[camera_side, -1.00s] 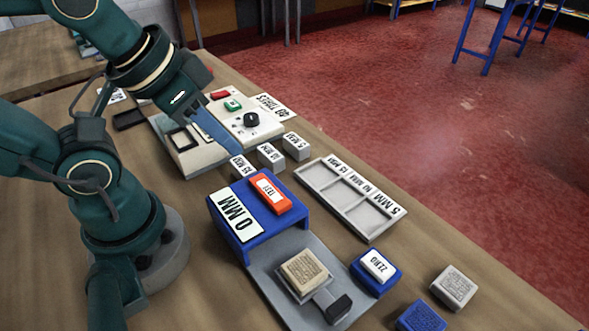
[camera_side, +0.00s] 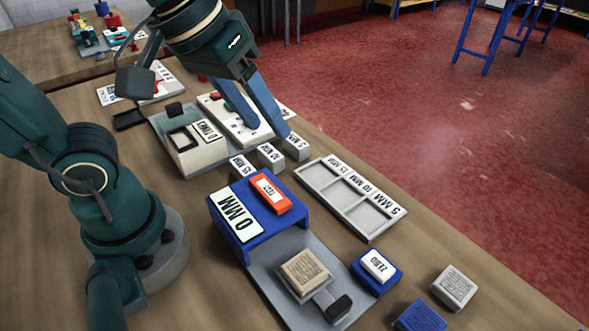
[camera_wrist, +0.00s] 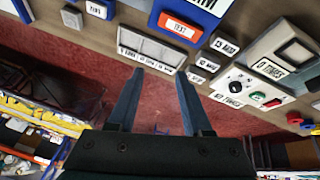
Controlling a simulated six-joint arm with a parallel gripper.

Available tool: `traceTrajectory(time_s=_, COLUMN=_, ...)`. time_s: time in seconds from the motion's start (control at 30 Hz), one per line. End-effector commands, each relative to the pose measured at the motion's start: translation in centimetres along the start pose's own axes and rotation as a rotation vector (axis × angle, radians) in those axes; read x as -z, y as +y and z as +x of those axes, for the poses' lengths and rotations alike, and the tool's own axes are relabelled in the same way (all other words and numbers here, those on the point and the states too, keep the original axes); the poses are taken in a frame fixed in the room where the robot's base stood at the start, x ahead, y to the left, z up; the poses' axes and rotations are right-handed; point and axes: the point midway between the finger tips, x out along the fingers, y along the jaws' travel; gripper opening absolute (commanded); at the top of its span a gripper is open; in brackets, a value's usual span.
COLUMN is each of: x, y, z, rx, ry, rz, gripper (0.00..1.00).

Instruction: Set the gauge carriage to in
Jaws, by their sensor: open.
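The gauge carriage, a tan textured block (camera_side: 305,271) with a black handle (camera_side: 337,307), sits on the grey bed (camera_side: 275,290) in the side view. It is clear of the blue gauge housing (camera_side: 228,238), which reads 0 MM. An orange TEST button (camera_side: 268,193) is on the housing and also shows in the wrist view (camera_wrist: 180,28). My gripper (camera_side: 267,140) is open and empty, over the control panel and marked blocks, well away from the carriage. In the wrist view its two fingers (camera_wrist: 159,76) are apart. The carriage is not visible there.
Marked gauge blocks (camera_side: 270,155) stand between the panel (camera_side: 238,122) and the housing. A grey compartment tray (camera_side: 345,210) lies empty on the right. A blue ZERO button (camera_side: 377,268) and loose blocks (camera_side: 455,285) are beside the bed. The table edge is along the right.

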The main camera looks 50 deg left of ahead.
Motion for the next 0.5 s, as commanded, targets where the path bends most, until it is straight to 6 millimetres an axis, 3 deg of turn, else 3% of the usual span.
traceTrajectory(time_s=0.27, x=-0.3, y=7.4, z=3.1, rx=0.002, ry=-0.182, rz=-0.002, gripper=0.50)
traceTrajectory(time_s=0.5, x=-4.9, y=13.3, z=7.3, rx=0.060, ry=-0.324, rz=0.101, gripper=0.50)
